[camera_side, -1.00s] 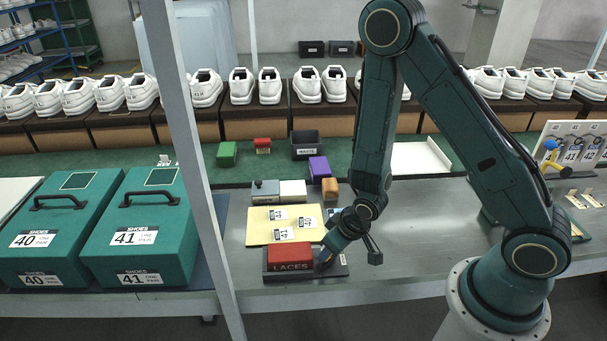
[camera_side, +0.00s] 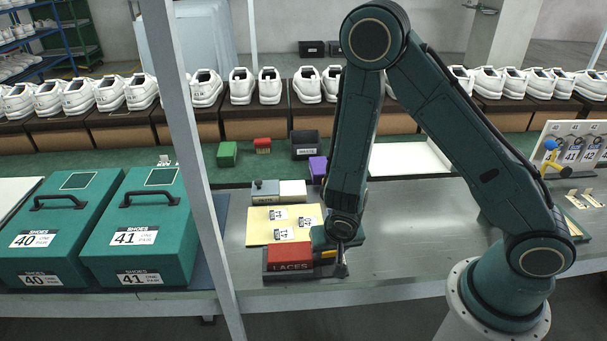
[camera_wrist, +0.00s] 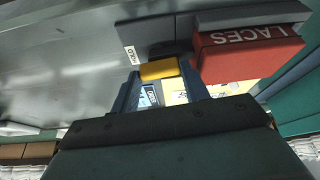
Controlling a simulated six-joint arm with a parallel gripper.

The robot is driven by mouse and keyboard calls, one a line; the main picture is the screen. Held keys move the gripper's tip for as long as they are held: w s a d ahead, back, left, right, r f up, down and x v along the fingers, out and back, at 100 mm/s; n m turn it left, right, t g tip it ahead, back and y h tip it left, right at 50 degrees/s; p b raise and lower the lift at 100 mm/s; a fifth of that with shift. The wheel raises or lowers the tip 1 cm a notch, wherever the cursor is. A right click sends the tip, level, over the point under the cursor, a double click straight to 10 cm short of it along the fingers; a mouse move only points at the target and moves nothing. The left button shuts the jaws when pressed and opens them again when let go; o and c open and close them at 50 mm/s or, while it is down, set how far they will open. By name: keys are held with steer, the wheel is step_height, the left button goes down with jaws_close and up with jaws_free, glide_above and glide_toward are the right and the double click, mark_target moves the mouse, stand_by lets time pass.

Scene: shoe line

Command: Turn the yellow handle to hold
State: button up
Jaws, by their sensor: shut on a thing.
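The yellow handle (camera_wrist: 160,69) sits between the two blue fingers of my gripper (camera_wrist: 160,78) in the wrist view, and the gripper is shut on it. The handle lies beside the red LACES box (camera_wrist: 250,45). A white HOLD label (camera_wrist: 131,55) is on the dark base next to the handle. There my gripper (camera_side: 335,257) is low over the base and partly hides the handle.
A yellow board with labels (camera_side: 263,231) lies just behind the box. Teal shoe boxes 40 (camera_side: 35,245) and 41 (camera_side: 138,240) stand at left. A grey post (camera_side: 195,170) crosses the view.

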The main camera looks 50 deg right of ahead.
steer(key=shift+m, duration=0.6)
steer(key=shift+g, duration=0.3)
steer(key=o, duration=1)
steer(key=shift+n, duration=0.4)
steer(key=shift+n+t+y, duration=0.6)
steer(key=shift+n, duration=1.1)
steer(key=shift+d+n+y, duration=0.1)
steer(key=shift+n+y, duration=0.35)
steer(key=shift+n, duration=0.75)
steer(key=shift+d+n+y, duration=0.1)
steer(key=shift+n+y, duration=0.35)
steer(key=shift+n, duration=0.75)
steer(key=shift+d+n+y, duration=0.15)
steer(key=shift+n+y, duration=0.65)
steer(key=shift+n, duration=1.2)
